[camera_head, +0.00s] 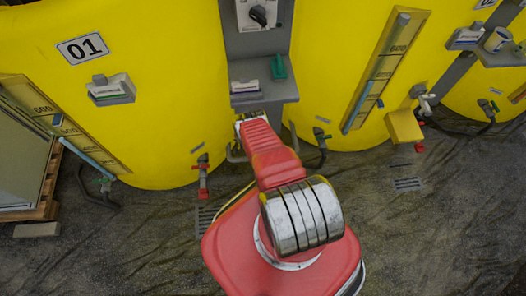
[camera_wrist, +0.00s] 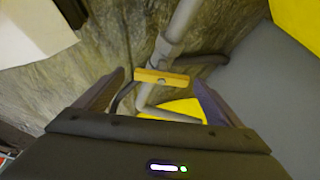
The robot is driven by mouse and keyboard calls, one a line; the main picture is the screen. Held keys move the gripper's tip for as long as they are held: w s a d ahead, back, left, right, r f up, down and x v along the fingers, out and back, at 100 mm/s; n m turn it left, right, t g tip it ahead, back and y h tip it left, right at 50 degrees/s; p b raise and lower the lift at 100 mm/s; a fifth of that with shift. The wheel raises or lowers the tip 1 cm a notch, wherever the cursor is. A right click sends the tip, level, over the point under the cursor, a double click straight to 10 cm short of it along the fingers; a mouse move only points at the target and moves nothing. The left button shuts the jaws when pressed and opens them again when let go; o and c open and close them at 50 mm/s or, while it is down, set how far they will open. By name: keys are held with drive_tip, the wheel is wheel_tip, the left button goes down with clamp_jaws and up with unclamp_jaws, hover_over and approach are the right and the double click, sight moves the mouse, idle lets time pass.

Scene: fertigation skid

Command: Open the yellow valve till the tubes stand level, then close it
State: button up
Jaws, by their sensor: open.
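The yellow valve handle (camera_wrist: 162,77) is a short bar on a grey pipe (camera_wrist: 172,50) in the wrist view. My gripper (camera_wrist: 158,80) is open, with one dark finger on each side of the handle. I see no finger touching it. In the head view my red arm hides the valve. The left sight tube (camera_head: 88,158) on tank 01 has pale blue liquid in its lower part. The right sight tube (camera_head: 359,104) also shows pale blue, below about its middle. Both have a blue marker beside the scale. I cannot read the exact levels.
Red-handled taps (camera_head: 203,180) stand low in front of the tanks. A grey shelf (camera_head: 262,96) with a green item is just above my arm's end. A yellow box (camera_head: 404,126) is at the right. A pallet (camera_head: 45,200) is at the left. The wet floor at the lower right is mostly clear.

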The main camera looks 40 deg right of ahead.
drive_tip(key=w+a+r, duration=0.2)
drive_tip(key=a, duration=0.4)
drive_tip(key=w+a+r, duration=0.2)
drive_tip(key=a, duration=0.5)
drive_tip(key=shift+w+r, duration=0.2)
drive_tip(key=shift+w, duration=0.2)
drive_tip(key=shift+c, duration=0.4)
